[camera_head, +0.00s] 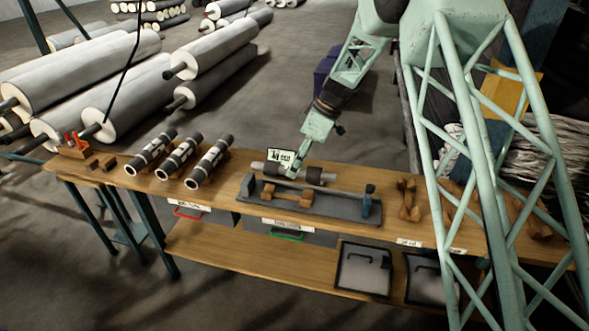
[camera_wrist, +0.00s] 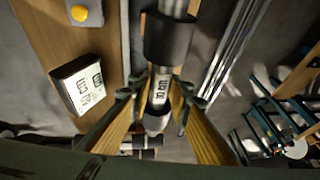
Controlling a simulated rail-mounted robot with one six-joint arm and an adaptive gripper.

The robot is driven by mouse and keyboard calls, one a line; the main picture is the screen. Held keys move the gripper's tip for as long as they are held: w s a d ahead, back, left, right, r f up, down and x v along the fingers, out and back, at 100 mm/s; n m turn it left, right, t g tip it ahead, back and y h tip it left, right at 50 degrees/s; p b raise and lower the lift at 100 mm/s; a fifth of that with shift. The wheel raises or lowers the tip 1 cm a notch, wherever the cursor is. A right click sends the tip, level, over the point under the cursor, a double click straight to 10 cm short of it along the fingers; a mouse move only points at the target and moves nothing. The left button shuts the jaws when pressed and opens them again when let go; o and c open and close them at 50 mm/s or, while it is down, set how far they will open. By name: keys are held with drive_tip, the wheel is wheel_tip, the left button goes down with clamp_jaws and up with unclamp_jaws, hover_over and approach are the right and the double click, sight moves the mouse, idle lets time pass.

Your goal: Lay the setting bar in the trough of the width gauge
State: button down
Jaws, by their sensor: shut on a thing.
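The setting bar (camera_head: 314,175) is a silver rod with dark collars, lying crosswise behind the grey gauge in the head view. In the wrist view the bar (camera_wrist: 162,86) runs up the picture, with a white lettered band between the fingers. My gripper (camera_head: 291,174) is shut on it; its fingers (camera_wrist: 158,103) are on both sides of the band. What I take for the width gauge (camera_head: 335,207) is a long grey base with wooden blocks (camera_head: 269,194), a thin rod along it and a blue post (camera_head: 366,206) at its right end. I cannot tell the bar's height above the bench.
Three dark-ended rolls (camera_head: 178,160) lie on the wooden bench (camera_head: 228,210) to the left. A small white lettered box (camera_head: 281,158) shows by my gripper, and in the wrist view (camera_wrist: 83,85). Wooden stands (camera_head: 409,200) are to the right. Large grey rolls (camera_head: 215,45) lie behind.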

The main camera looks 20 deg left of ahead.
drive_tip(key=shift+f+b, duration=2.6)
drive_tip(key=shift+f, duration=1.25)
drive_tip(key=c, duration=2.4)
unclamp_jaws()
drive_tip(key=shift+o, duration=0.2)
drive_tip(key=v, duration=1.2)
